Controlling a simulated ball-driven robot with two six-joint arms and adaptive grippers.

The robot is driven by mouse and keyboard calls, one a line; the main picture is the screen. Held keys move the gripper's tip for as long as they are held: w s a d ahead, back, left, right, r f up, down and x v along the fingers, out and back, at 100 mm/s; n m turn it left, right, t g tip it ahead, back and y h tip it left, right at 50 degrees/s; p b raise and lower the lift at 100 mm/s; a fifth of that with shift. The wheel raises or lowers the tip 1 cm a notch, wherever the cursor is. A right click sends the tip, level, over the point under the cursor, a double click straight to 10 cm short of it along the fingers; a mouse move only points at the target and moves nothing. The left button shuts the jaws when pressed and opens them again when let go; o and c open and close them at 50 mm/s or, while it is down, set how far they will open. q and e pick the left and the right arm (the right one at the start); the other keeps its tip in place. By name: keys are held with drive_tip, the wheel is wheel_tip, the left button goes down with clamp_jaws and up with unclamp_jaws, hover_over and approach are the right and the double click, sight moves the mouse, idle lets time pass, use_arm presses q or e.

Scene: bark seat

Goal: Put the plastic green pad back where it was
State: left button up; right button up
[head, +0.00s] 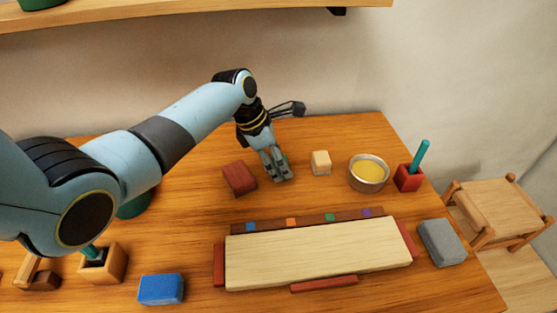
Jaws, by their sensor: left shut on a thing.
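My left gripper (276,174) points down near the back middle of the wooden table, between a dark red block and a small beige block. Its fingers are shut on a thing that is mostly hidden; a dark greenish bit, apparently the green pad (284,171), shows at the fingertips. I cannot tell whether it touches the table. The dark red block (239,178) lies just left of the fingers. The beige block (320,162) stands to the right, apart from them. My right gripper is not in view.
A pale board (320,255) with red stops and a rail of coloured squares lies in front. A bowl of yellow stuff (368,173), a red holder (408,178), a grey block (441,242), a blue block (161,289) and a wooden holder (115,265) stand around. A stool (495,208) is right.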

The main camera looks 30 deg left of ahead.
use_arm(q)
drive_tip(key=shift+f, duration=0.1)
drive_tip(key=o, duration=1)
drive_tip(key=p+v, duration=0.1)
drive_tip(key=v, duration=1.1)
drive_tip(key=shift+a, duration=0.1)
